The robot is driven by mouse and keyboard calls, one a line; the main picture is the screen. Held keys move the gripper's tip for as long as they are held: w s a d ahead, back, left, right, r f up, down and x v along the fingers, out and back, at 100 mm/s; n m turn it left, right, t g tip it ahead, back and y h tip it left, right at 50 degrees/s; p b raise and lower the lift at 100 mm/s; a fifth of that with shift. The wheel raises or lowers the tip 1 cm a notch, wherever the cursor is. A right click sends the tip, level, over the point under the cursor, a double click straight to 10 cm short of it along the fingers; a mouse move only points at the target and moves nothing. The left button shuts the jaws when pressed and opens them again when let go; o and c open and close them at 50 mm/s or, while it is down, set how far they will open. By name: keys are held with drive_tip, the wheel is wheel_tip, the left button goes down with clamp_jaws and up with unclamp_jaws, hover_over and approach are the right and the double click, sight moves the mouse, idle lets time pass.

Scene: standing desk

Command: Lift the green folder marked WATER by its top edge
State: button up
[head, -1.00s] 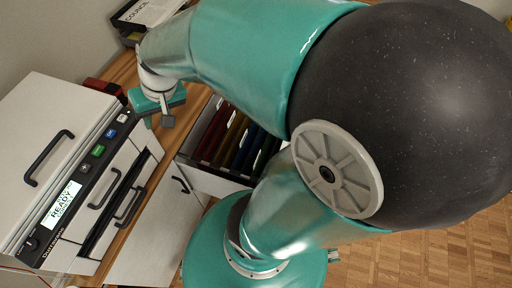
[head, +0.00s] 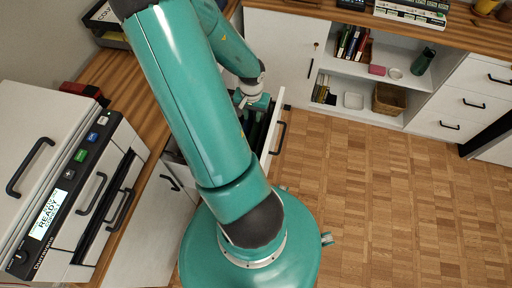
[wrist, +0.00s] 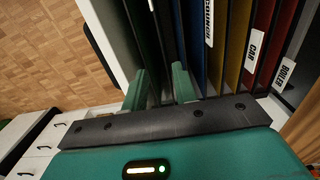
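In the wrist view, a dark green folder (wrist: 143,38) hangs near the left wall of the open file drawer (wrist: 105,35). A small piece of a white label shows at the top edge of the picture, but no word WATER can be read. My gripper (wrist: 160,88) is open, with its two green fingers spread apart over the left-hand folders. The green folder's edge runs down into the gap between the fingers. Whether the fingers touch it cannot be told. In the head view, my gripper (head: 256,103) is over the drawer, partly hidden by my arm.
Other folders stand to the right: blue, yellow and red ones with COUNCIL, CAR (wrist: 254,47) and BOILER (wrist: 286,75) labels. A printer (head: 60,190) stands on the desk at left. Shelves (head: 360,75) and white drawers line the back. The wooden floor at right is clear.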

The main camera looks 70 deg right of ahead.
hover_over(252, 135)
wheel_tip(252, 135, down, 8)
wheel_tip(252, 135, down, 6)
drive_tip(key=shift+a+r, duration=0.1)
drive_tip(key=shift+a, duration=0.05)
clamp_jaws()
idle(0.3)
